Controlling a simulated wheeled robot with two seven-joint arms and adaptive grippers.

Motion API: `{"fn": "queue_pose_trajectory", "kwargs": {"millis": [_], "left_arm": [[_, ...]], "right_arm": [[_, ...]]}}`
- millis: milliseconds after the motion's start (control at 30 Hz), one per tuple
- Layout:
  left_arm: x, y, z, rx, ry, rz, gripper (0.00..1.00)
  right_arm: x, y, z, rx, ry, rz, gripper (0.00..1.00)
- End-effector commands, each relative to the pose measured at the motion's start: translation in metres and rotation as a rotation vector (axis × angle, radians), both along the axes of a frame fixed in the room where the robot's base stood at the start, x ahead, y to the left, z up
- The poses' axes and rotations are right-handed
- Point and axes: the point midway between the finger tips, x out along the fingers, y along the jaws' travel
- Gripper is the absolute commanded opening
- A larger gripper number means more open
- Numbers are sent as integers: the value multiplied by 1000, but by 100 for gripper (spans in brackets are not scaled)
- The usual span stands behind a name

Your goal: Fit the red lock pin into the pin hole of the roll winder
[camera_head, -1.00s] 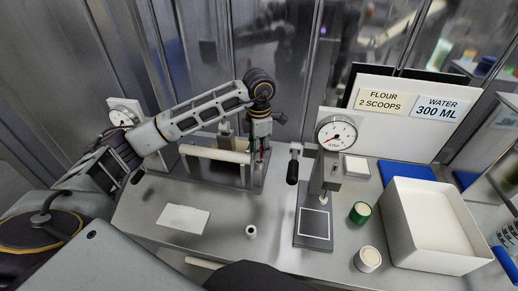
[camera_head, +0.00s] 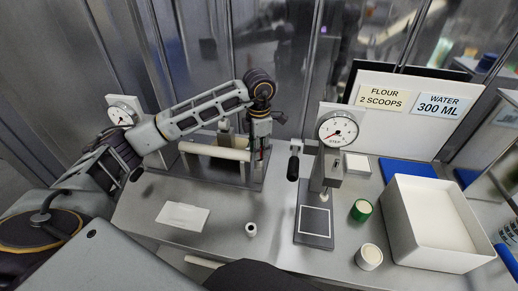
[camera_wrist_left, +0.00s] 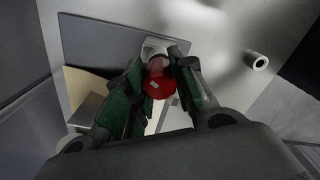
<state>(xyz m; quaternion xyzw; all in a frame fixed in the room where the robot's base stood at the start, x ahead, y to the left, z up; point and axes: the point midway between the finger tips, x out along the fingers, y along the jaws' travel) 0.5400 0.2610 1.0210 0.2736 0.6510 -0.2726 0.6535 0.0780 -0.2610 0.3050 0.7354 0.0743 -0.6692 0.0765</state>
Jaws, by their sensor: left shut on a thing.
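The roll winder stands at the back left of the bench with a pale roll (camera_head: 215,152) between grey uprights on a dark base plate (camera_wrist_left: 110,42). My left gripper (camera_head: 258,158) is at the winder's right end, pointing down. In the left wrist view, my left gripper (camera_wrist_left: 160,72) is shut on the red lock pin (camera_wrist_left: 158,82), whose round red head faces the camera. The pin's far end is against or just above a pale block (camera_wrist_left: 156,46); I cannot tell whether it is inside. The pin hole is hidden. My right gripper is not in view.
A dial press (camera_head: 336,130) with a black handle stands right of the winder. A small white ring-shaped piece (camera_head: 251,229) and a white card (camera_head: 183,216) lie in front. A green-rimmed cup (camera_head: 361,210), another cup (camera_head: 369,256) and a white bin (camera_head: 400,240) are at the right.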

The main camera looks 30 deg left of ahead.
Motion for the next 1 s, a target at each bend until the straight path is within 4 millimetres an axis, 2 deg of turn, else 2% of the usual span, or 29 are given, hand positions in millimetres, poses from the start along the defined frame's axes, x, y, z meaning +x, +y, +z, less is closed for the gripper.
{"fn": "queue_pose_trajectory", "kwargs": {"millis": [300,533,1000], "left_arm": [[-1,-1,-3,1,6,-1,0],[-2,-1,-4,1,8,-1,1],[-2,-1,-7,2,11,-2,1]], "right_arm": [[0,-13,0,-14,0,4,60],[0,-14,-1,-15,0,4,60],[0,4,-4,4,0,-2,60]]}}
